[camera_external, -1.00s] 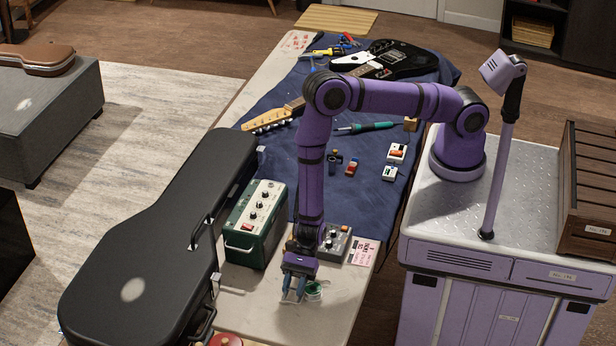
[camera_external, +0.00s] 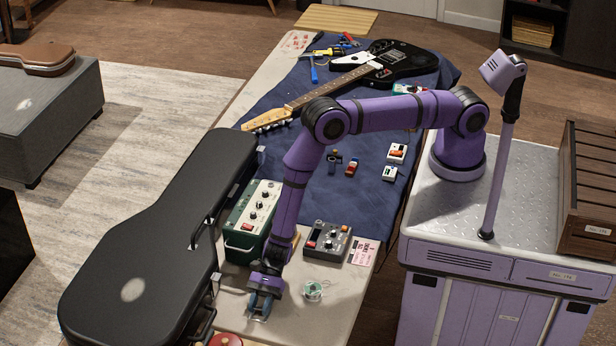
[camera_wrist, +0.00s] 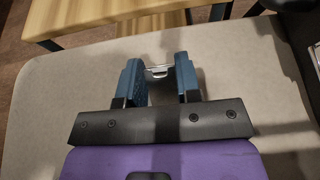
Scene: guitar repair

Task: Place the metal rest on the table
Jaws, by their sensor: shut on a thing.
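The metal rest (camera_wrist: 158,71) shows as a small silvery piece between my fingertips in the wrist view. My gripper (camera_external: 261,307), also in the wrist view (camera_wrist: 159,75), is shut on it. In the external view my fingers are over the near end of the table (camera_external: 335,312), close to its left side, and hide most of the rest. I cannot tell whether the rest touches the table. The pale tabletop also shows in the wrist view (camera_wrist: 55,110).
A spool (camera_external: 313,291) sits just right of my gripper. A green amplifier (camera_external: 248,222) and a grey pedal (camera_external: 327,242) stand behind. A black guitar case (camera_external: 150,250) lies along the left. The near right tabletop is clear.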

